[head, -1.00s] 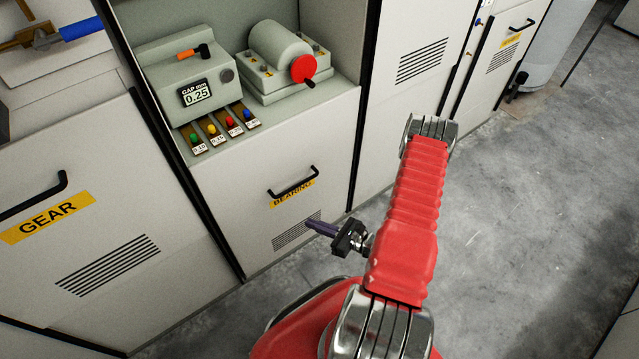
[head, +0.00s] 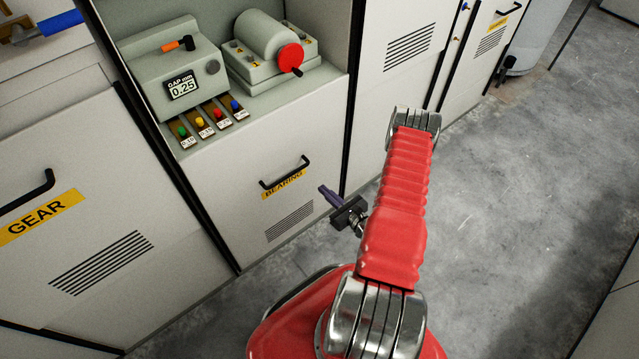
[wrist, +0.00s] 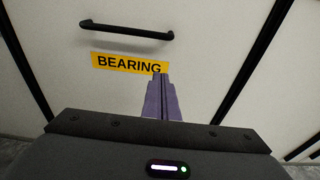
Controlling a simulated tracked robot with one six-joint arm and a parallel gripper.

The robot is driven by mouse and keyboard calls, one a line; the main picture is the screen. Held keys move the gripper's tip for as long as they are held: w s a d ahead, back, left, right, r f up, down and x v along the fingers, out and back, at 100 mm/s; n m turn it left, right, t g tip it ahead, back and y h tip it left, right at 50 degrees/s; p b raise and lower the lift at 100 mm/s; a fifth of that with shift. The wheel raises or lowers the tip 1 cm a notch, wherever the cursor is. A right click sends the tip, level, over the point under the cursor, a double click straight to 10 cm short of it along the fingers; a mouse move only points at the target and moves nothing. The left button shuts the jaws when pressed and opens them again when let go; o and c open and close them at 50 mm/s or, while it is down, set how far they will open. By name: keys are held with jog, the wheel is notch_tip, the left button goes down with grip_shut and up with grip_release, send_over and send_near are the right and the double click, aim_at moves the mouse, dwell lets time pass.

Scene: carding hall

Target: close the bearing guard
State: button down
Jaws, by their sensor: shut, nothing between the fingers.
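The bearing guard (head: 225,190) is a pale grey panel with a black bar handle (head: 285,176) and a yellow BEARING label (head: 283,186). It stands below an open bay, whose inside shows above its top edge. In the wrist view the guard (wrist: 215,45) fills the middle, with its handle (wrist: 126,31) up and left of my fingers and its label (wrist: 128,64) beside the fingertips. My gripper (head: 323,190) is shut and empty, right of the handle in the head view. Its purple fingers (wrist: 161,84) point at the guard; I cannot tell whether they touch it.
The open bay holds a grey motor-like housing (head: 268,45) with a red wheel, a gap display box (head: 170,75) and several coloured knobs. A GEAR panel (head: 90,200) with a handle is at left. Concrete floor (head: 480,240) is clear at right.

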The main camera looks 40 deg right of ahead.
jog(key=w+r, duration=0.2)
jog(key=w, duration=0.6)
jog(key=shift+w+a+r, duration=0.15)
jog(key=shift+w+r, duration=0.15)
dwell(0.4)
dwell(0.3)
